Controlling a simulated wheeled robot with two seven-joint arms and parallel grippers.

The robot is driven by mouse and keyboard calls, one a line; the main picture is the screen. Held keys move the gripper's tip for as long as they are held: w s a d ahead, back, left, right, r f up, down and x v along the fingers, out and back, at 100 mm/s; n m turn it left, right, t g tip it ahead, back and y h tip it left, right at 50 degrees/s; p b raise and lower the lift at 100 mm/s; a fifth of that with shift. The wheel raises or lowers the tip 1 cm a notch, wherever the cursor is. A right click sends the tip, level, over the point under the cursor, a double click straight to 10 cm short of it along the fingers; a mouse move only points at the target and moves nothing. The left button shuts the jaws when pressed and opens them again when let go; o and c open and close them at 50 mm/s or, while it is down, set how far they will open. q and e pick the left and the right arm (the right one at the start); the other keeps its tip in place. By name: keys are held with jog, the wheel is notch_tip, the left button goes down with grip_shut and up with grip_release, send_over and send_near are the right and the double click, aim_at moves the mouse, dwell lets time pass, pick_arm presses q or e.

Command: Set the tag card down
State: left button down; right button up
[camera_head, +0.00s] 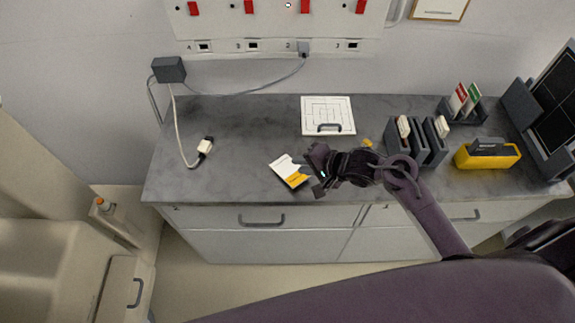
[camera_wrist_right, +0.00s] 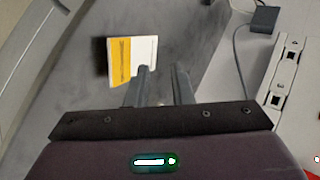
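The tag card (camera_head: 289,170), white with a yellow band, is near the front edge of the grey counter, left of my right gripper (camera_head: 317,171). In the right wrist view the card (camera_wrist_right: 132,60) shows just beyond the fingertips, with a dark patch along its left side. My right gripper's fingers (camera_wrist_right: 162,70) stand apart with nothing between them. The left finger's tip overlaps the card's lower edge in that view; I cannot tell whether they touch. The card looks released on the counter. My left gripper is not in view.
On the counter (camera_head: 235,130) are a white board with a handle (camera_head: 328,115), dark card racks (camera_head: 407,143), a yellow box (camera_head: 487,156) and a white plug on a cable (camera_head: 205,145). A dark grey box (camera_head: 169,70) is at the back left. The counter's left part is mostly clear.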

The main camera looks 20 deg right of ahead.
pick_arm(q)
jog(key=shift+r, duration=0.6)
pick_arm(e)
jog(key=shift+s+d+r, duration=0.3)
jog(key=shift+s, duration=0.05)
